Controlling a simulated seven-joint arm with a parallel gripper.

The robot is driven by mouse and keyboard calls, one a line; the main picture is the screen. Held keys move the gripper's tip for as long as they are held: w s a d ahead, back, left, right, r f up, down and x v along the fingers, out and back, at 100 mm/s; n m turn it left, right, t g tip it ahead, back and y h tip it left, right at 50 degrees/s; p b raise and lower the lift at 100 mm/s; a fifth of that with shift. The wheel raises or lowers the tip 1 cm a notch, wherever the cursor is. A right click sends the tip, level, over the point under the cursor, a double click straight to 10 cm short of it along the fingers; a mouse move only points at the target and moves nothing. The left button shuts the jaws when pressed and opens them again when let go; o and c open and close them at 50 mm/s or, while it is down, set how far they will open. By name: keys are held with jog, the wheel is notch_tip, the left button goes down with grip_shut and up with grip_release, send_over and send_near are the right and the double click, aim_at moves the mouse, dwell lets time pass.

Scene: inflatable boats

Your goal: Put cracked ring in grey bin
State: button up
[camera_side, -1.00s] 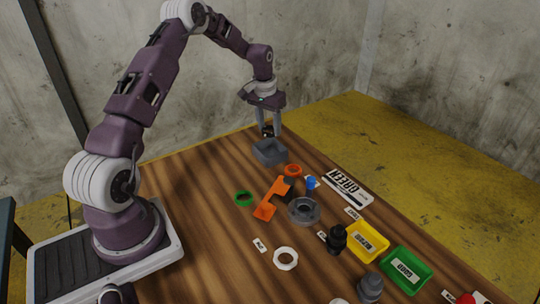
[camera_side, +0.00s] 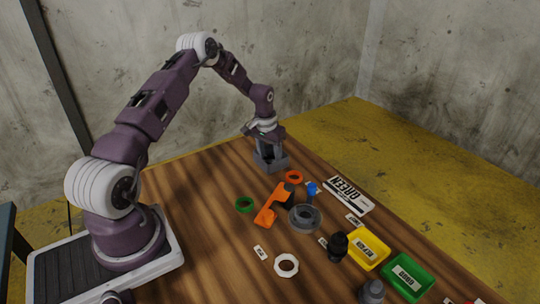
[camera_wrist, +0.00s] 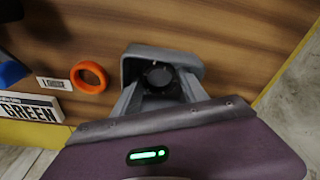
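The grey bin (camera_side: 282,164) stands at the far end of the wooden table. It also shows in the wrist view (camera_wrist: 190,56). My gripper (camera_side: 270,152) points down into it, with its fingertips low inside the walls. In the wrist view a dark round piece (camera_wrist: 158,76), ring-like, sits between the two fingers, which appear closed on it. No crack can be made out on it. An orange ring (camera_side: 294,177) lies just right of the bin, whole-looking from here. The bin walls and fingers hide part of the dark piece.
A green ring (camera_side: 244,204), an orange tool (camera_side: 268,214), a grey round part (camera_side: 304,218) and a white ring (camera_side: 286,265) lie on the table. Yellow (camera_side: 383,253) and green (camera_side: 425,282) trays stand at the right. A GREEN label (camera_side: 349,195) lies at the table's right edge.

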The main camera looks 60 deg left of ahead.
notch_tip(320, 180, up, 13)
jog(key=s+d, duration=0.1)
jog(key=s, duration=0.1)
jog(key=s+d+r+m+t, duration=0.15)
jog(key=s+d+r, duration=0.35)
jog(key=d+r, duration=0.85)
jog(key=s+d+r+m, duration=0.2)
jog(key=s+d+r, duration=0.55)
jog(key=s, duration=0.25)
jog(key=s+d+f+t, duration=0.1)
jog(key=s+d, duration=0.2)
jog(key=s, duration=0.4)
jog(key=s+d+f+m+t, duration=0.1)
jog(key=s+d, duration=0.2)
jog(key=s, duration=0.5)
jog(key=shift+d+h, duration=0.35)
jog(key=shift+h, duration=0.05)
